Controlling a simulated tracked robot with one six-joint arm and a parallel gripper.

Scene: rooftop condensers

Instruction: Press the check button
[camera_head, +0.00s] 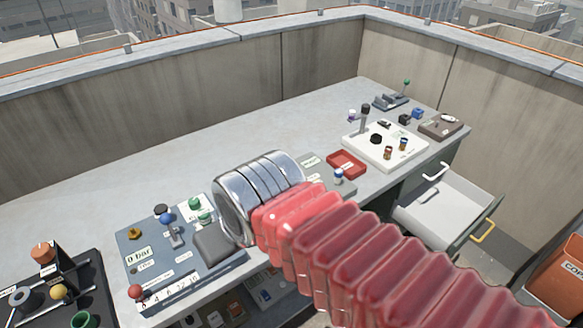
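A blue-grey control panel (185,250) lies on the bench at the lower left. It carries a green button (194,203) on a white plate, a blue button (166,204), a grey lever (176,236) and a "0 bar" label (138,253). I cannot read which button is marked check. My red-sleeved arm reaches in from the lower right and ends in a ribbed silver wrist over the panel's right side. A dark grey block beside the wrist seems to be my gripper (215,243). It is close to the panel, right of and below the green button. Its fingertips cannot be made out.
A red-knobbed slider (135,291) runs along the panel's front. A black board (70,290) with knobs is at far left. A red tray (346,163) and white board (384,146) stand to the right. An open drawer (440,205) juts from the bench. The bench behind the panel is clear.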

